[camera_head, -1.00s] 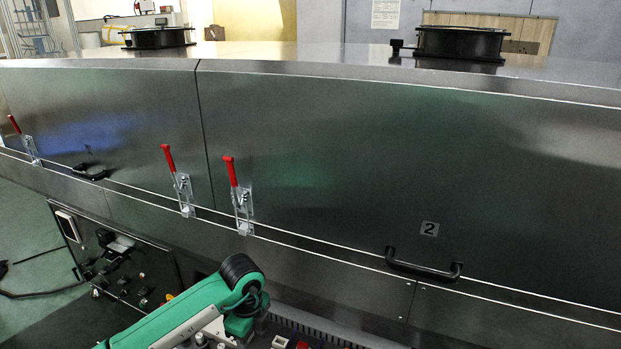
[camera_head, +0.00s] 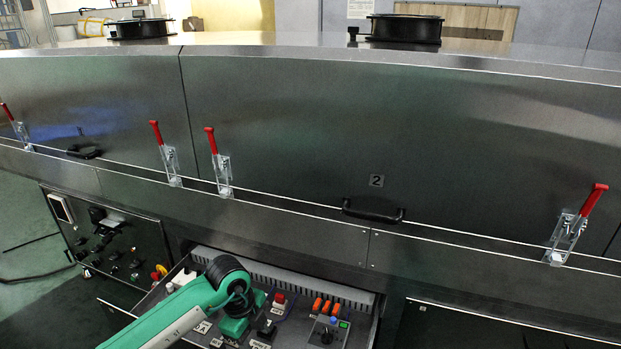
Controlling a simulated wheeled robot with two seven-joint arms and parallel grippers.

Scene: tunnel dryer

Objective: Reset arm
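A green arm of mine with a black joint comes in from the lower left in the head view. It reaches over an open control drawer (camera_head: 365,305) under the dryer and bends downward at the joint. Its lower green part hides some of the drawer panel. I can make out neither my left gripper nor my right gripper. No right arm shows. The drawer holds orange switches (camera_head: 326,307), a red button (camera_head: 279,299) and a green-lit part (camera_head: 343,324).
The steel dryer wall spans the view, with red-handled clamps (camera_head: 221,160) (camera_head: 580,222) and a black handle (camera_head: 372,211) below the label 2 (camera_head: 376,181). A control panel (camera_head: 107,243) sits at the lower left. Round black fittings (camera_head: 404,29) stand on top.

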